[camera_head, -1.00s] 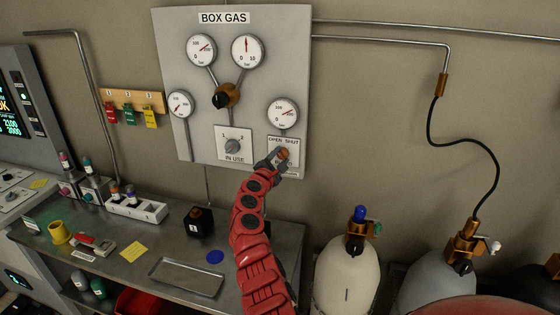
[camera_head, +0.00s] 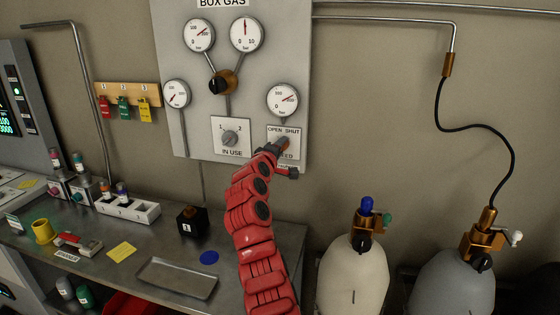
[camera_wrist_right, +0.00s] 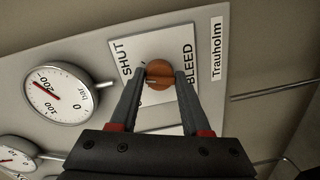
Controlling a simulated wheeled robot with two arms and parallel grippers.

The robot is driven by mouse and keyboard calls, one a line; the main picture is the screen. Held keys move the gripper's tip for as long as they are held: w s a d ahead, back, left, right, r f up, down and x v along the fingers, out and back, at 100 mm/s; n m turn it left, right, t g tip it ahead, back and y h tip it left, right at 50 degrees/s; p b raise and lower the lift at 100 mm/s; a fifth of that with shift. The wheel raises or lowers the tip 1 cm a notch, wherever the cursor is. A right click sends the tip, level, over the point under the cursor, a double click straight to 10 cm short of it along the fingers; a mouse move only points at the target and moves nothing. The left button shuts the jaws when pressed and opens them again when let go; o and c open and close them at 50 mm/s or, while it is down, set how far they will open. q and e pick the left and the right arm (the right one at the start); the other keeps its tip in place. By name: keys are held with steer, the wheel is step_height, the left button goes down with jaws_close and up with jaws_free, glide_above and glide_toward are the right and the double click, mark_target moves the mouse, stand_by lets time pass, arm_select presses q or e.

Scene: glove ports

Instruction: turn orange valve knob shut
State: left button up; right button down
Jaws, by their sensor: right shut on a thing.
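The orange valve knob (camera_head: 284,142) sits on a white plate marked OPEN, SHUT and BLEED at the lower right of the grey gas panel (camera_head: 181,137). My right gripper (camera_head: 282,147) reaches up to it from below and partly hides the plate. In the right wrist view the orange knob (camera_wrist_right: 160,82) is between the two dark fingertips of my right gripper (camera_wrist_right: 161,74), which is shut on it. The word SHUT is to the left and BLEED to the right in that view. The exact knob pointing is hard to read. My left gripper is not in view.
A gauge (camera_head: 283,100) is just above the knob plate. The IN USE selector (camera_head: 230,138) is to its left and a brown valve (camera_head: 223,82) higher up. A steel bench (camera_head: 140,235) with small items lies below; gas cylinders (camera_head: 353,275) stand at right.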

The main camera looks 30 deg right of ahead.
steer(key=shift+m+y+b, duration=0.3)
steer(key=shift+m+b, duration=2.4)
steer(key=shift+b, duration=0.8)
steer(key=shift+c, duration=2)
jaws_free()
steer(key=shift+s+d, duration=0.1)
steer(key=b+v, duration=0.2)
steer(key=v, duration=1.5)
steer(key=shift+s+f+b, duration=0.25)
steer(key=shift+s+b, duration=0.05)
